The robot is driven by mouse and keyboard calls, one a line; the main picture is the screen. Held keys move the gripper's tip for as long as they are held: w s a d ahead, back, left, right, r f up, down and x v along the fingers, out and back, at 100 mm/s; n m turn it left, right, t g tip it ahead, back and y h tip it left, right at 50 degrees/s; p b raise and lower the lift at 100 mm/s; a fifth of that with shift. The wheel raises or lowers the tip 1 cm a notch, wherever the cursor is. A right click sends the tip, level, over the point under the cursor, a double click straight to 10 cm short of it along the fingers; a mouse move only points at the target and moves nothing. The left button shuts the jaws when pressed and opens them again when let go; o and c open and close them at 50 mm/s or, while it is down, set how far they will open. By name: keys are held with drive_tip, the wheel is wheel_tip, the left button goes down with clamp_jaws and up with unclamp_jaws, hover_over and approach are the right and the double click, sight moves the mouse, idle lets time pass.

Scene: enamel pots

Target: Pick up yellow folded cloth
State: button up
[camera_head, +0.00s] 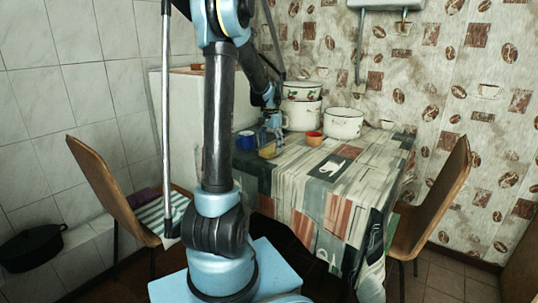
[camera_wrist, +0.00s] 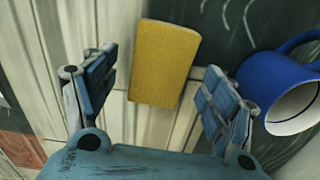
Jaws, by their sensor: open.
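The yellow folded cloth (camera_wrist: 163,63) lies on the patterned tablecloth, flat and roughly rectangular, in the upper middle of the wrist view. My gripper (camera_wrist: 158,95) is open, with one finger to the left and one to the right of the cloth's near end. The cloth lies between and beyond the fingers, and I see no contact. In the head view my gripper (camera_head: 270,133) is over the table's left end, and a small part of the yellow cloth (camera_head: 268,151) shows below it.
The table's front (camera_head: 325,190) is clear. Chairs flank the table.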

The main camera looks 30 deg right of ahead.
sight(270, 149)
drive_tip(key=shift+f, duration=0.6)
drive_tip(key=c, duration=1.1)
drive_tip(key=shift+o, duration=0.2)
wheel_tip(270, 149, up, 10)
drive_tip(key=shift+r, duration=0.1)
